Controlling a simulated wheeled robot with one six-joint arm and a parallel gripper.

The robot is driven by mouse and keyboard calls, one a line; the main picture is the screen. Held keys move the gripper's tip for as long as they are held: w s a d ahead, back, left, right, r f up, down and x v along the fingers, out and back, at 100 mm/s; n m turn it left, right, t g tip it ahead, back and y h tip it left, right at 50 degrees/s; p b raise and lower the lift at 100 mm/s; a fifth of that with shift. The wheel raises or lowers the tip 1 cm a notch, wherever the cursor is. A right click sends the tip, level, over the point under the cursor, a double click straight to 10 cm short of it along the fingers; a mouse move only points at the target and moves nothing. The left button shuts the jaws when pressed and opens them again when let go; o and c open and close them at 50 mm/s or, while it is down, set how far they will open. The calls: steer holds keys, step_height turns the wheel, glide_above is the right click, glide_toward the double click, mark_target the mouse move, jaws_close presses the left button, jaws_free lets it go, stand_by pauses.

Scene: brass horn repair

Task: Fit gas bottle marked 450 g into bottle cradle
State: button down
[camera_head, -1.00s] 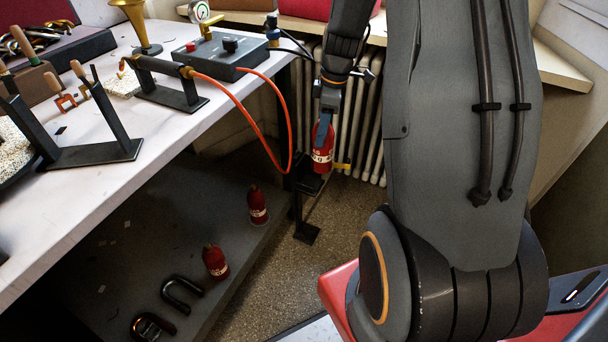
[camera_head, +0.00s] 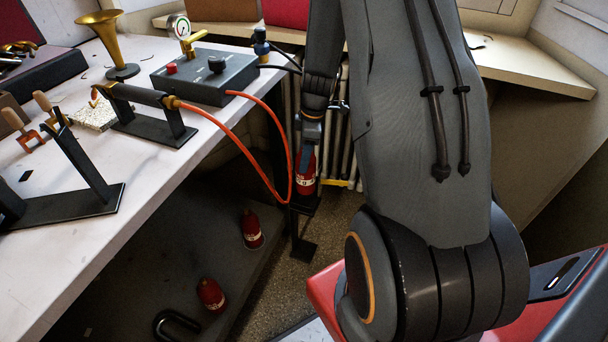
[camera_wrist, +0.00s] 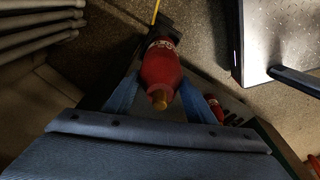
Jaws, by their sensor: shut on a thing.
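My gripper (camera_head: 306,155) is shut on a red gas bottle (camera_head: 306,184), which hangs upright past the bench end. In the wrist view the bottle (camera_wrist: 160,72) sits between my two blue fingers, its brass neck toward the camera. Its pale label is too small to read. The black bottle cradle (camera_head: 303,205) stands on a post close under the bottle. I cannot tell whether the bottle touches it. A yellow piece (camera_head: 340,183) sticks out beside the cradle. Two more red bottles, one farther back (camera_head: 252,229) and one nearer (camera_head: 211,295), stand on the low shelf.
An orange hose (camera_head: 287,150) loops from the bench (camera_head: 120,185) down close to the cradle. A grey control box (camera_head: 205,77) sits on the bench. A radiator (camera_head: 354,150) stands behind the cradle. A dark U-shaped piece (camera_head: 176,325) lies on the shelf.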

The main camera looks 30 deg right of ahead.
steer(key=shift+d+f, duration=0.1)
steer(key=shift+f, duration=3.65)
steer(key=shift+f+b, duration=0.1)
steer(key=shift+b, duration=0.25)
steer(key=c, duration=0.8)
jaws_free()
